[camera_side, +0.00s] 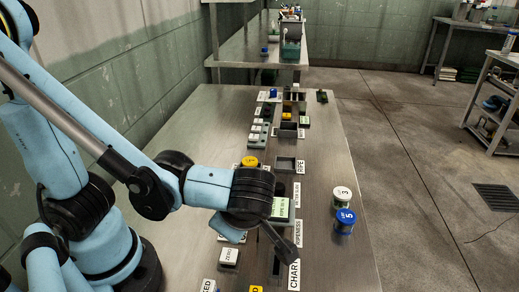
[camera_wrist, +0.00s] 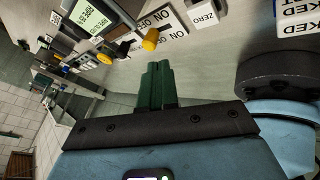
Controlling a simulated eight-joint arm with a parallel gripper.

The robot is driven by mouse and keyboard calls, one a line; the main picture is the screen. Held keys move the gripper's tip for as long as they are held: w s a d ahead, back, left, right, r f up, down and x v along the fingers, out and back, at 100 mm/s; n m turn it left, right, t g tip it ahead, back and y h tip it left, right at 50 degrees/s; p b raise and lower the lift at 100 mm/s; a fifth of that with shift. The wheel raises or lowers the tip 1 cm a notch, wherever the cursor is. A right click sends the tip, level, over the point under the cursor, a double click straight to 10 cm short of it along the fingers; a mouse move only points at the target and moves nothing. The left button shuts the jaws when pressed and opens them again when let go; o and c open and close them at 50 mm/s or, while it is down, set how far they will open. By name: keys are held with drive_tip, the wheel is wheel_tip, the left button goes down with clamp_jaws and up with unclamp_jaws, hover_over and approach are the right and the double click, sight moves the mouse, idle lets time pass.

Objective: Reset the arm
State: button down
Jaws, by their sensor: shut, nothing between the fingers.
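My gripper (camera_side: 291,246) is over the near half of the steel table (camera_side: 330,255), tilted downward beside the label row. In the wrist view the green fingers of my gripper (camera_wrist: 157,70) are pressed together with nothing between them. They point toward the yellow switch knob (camera_wrist: 150,40) on the ON/OFF plate (camera_wrist: 172,18); I cannot tell the gap. My forearm and wrist hide part of the panel in the side view.
A white-topped jar marked 3 (camera_side: 342,197) and a blue-topped jar marked 5 (camera_side: 344,220) stand right of my gripper. A ZERO button (camera_side: 228,256), a green-lit display (camera_side: 280,207) and a RIPE tray (camera_side: 285,164) are nearby. The table's right side is mostly clear.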

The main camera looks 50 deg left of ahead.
drive_tip(key=w+a+r+m+t+h, duration=0.2)
drive_tip(key=w+a+m+h, duration=0.1)
drive_tip(key=m, duration=0.8)
drive_tip(key=w+a+r+m+t+h, duration=0.2)
drive_tip(key=w+a+m+h, duration=0.2)
drive_tip(key=m, duration=0.7)
drive_tip(key=shift+a+t, duration=0.3)
drive_tip(key=shift+a, duration=0.65)
